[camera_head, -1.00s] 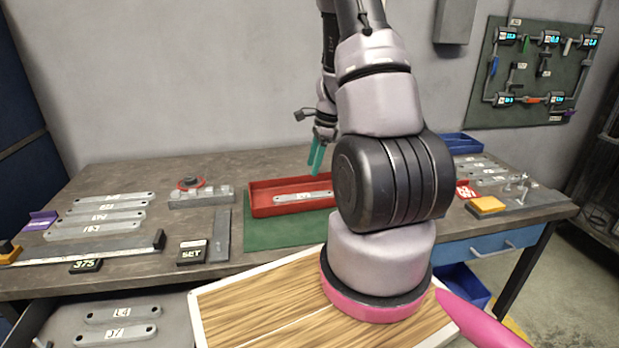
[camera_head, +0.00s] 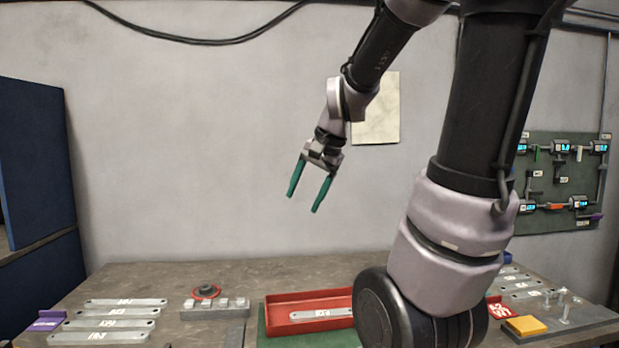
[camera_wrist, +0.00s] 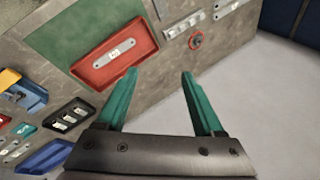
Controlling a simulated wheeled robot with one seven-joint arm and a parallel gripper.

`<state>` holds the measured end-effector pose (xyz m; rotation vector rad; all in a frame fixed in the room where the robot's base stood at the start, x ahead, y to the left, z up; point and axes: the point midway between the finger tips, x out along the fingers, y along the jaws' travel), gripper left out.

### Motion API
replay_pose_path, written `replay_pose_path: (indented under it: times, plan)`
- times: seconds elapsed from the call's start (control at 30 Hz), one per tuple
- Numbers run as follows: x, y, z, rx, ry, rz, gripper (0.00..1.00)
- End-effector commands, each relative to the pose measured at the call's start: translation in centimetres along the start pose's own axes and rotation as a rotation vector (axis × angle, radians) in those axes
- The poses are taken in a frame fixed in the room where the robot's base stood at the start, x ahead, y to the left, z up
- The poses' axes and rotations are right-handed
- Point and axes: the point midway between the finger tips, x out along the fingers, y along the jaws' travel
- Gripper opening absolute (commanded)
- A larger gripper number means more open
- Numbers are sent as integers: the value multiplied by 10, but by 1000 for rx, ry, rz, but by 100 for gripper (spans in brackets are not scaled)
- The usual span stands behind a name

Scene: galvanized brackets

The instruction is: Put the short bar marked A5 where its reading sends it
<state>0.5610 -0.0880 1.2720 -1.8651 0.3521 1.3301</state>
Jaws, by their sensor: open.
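A short grey bar (camera_head: 304,315) with a white label lies in a red tray (camera_head: 276,322); its marking is too small to read surely as A5. The same bar (camera_wrist: 103,59) shows whole in the red tray (camera_wrist: 88,78) in the wrist view. My gripper (camera_head: 303,203), with two green fingers, is open and empty, high above the bench in front of the wall. In the wrist view my gripper (camera_wrist: 159,73) has nothing between its fingers. My arm hides the tray's right end in the head view.
Several labelled bars (camera_head: 107,324) lie at the left by a purple block (camera_head: 47,318). A grey block row (camera_head: 213,311) with a red ring (camera_head: 206,291) stands left of the tray. A yellow block (camera_head: 525,326) and more bars are at right. A gauge board (camera_head: 560,180) hangs on the wall.

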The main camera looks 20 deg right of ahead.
Motion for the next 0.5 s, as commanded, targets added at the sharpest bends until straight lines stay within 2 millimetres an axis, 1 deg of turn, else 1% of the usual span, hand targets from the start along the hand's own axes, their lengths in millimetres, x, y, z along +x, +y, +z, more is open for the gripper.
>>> replay_pose_path:
  times: [0.03,0.1,0.2,0.33,0.5]
  plan:
    - [-18,-2,15,-82,29,-24,69]
    - [-37,0,32,-191,66,-42,69]
    - [-58,4,53,-320,114,-59,69]
    - [-74,10,69,-428,159,-69,69]
    - [-80,14,77,-479,180,-70,69]
